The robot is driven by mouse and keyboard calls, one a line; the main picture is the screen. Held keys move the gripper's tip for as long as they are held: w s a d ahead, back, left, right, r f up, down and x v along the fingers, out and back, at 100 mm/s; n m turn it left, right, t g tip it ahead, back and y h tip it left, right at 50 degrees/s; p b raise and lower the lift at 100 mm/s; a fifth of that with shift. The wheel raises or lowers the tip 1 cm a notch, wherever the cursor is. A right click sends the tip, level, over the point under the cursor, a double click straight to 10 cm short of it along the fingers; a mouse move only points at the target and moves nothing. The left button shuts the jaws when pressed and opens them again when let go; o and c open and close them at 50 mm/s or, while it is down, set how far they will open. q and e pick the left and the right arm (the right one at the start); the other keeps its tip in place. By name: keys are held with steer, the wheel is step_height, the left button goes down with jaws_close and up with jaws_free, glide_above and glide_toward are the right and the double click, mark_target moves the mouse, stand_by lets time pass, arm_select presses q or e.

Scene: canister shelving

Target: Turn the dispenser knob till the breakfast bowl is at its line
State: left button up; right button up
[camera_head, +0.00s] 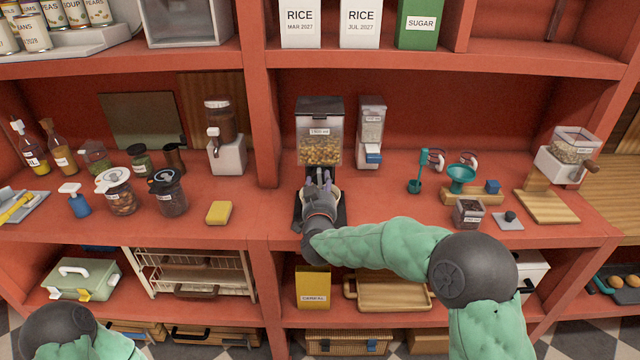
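The cereal dispenser (320,118), a clear-fronted hopper with a dark lid and golden cereal inside, stands on the middle shelf. My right gripper (320,183) is right in front of the dispenser's lower part, its fingers pointing toward the outlet area. Its fingers are small and overlap the dispenser, so I cannot tell if they are open or touching anything. A pale bowl (337,192) shows only as an edge behind the gripper; its fill and line are hidden. The knob cannot be made out. My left arm shows at the bottom left, its gripper outside the picture.
A smaller dispenser with a blue part (372,135) stands close to the right. A teal funnel (461,176) and a small labelled jar (467,213) sit farther right. A yellow sponge (219,212) lies left beyond the upright divider (262,100).

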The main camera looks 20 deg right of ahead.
steer(key=shift+r+m, duration=0.3)
steer(key=shift+r, duration=0.15)
steer(key=m+b, duration=0.3)
steer(key=shift+r+m, duration=0.1)
steer(key=shift+m, duration=0.3)
steer(key=shift+d+r+m, duration=0.1)
steer(key=shift+r+m, duration=0.15)
steer(key=shift+m, duration=0.15)
steer(key=o, duration=1.1)
steer(key=shift+w, duration=0.1)
steer(key=shift+c, duration=0.2)
steer(key=shift+f, duration=0.2)
steer(key=shift+f, duration=0.2)
